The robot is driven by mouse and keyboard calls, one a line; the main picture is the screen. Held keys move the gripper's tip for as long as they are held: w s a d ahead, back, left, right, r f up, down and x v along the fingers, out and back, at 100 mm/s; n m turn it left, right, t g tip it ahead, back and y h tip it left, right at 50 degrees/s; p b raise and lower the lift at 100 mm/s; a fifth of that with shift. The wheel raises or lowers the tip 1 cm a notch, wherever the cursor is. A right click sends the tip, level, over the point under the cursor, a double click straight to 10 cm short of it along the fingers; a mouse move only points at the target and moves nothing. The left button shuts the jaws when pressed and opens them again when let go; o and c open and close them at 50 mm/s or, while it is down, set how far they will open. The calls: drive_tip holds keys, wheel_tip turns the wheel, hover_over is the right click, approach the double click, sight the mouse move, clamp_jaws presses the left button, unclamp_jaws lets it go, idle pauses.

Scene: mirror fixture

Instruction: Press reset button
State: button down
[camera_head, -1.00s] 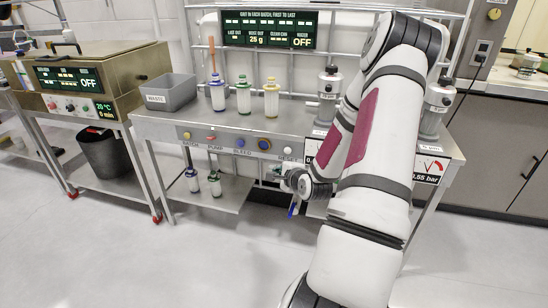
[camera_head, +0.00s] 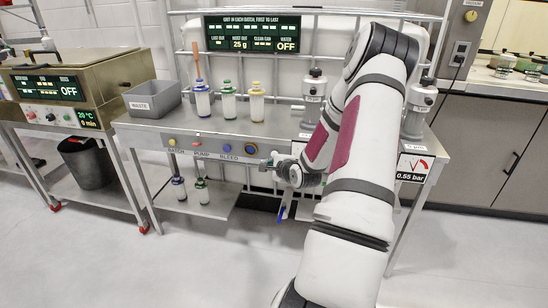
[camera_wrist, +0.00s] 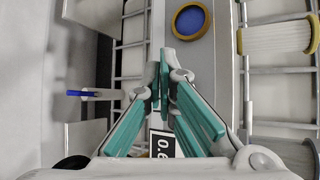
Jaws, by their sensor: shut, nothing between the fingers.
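The front panel of the steel bench carries a row of buttons. In the head view the yellow (camera_head: 172,142), red (camera_head: 196,146) and blue (camera_head: 223,149) ones have the labels BATCH, PUMP and BLEED below them. The reset button is not visible now; my gripper (camera_head: 267,162) covers the panel right of the blue round piece in a yellow ring (camera_head: 250,149). In the wrist view my gripper (camera_wrist: 168,72) has its teal fingers shut and empty, pointing toward the panel, below the yellow-ringed blue piece (camera_wrist: 192,20). Contact with the panel cannot be told.
A grey waste bin (camera_head: 153,98) and several capped bottles (camera_head: 229,101) stand on the bench. A pressure gauge (camera_head: 413,163) hangs at its right end. Small bottles (camera_head: 180,188) stand on the lower shelf. A blue-tipped piece (camera_wrist: 75,93) sticks out left of my fingers.

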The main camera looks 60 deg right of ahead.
drive_tip(key=shift+w+d+p, duration=0.15)
drive_tip(key=shift+w+d, duration=0.1)
drive_tip(key=shift+d, duration=0.35)
drive_tip(key=shift+w+d+p, duration=0.15)
drive_tip(key=shift+w+d, duration=0.1)
drive_tip(key=shift+d, duration=0.3)
drive_tip(key=shift+d, duration=0.1)
idle(0.6)
drive_tip(key=shift+w+d+p, duration=0.15)
drive_tip(key=shift+d+p, duration=0.15)
drive_tip(key=shift+w+d, duration=0.2)
drive_tip(key=shift+d, duration=0.35)
idle(0.8)
drive_tip(key=shift+s+a, duration=0.1)
drive_tip(key=shift+a, duration=0.05)
drive_tip(key=shift+s+a+p, duration=0.3)
drive_tip(key=shift+a+p, duration=0.25)
drive_tip(key=shift+a, duration=0.2)
drive_tip(key=a, duration=0.1)
drive_tip(key=s+a+p, duration=0.1)
drive_tip(key=a, duration=0.1)
drive_tip(key=s+a, duration=0.1)
drive_tip(key=shift+a, duration=0.35)
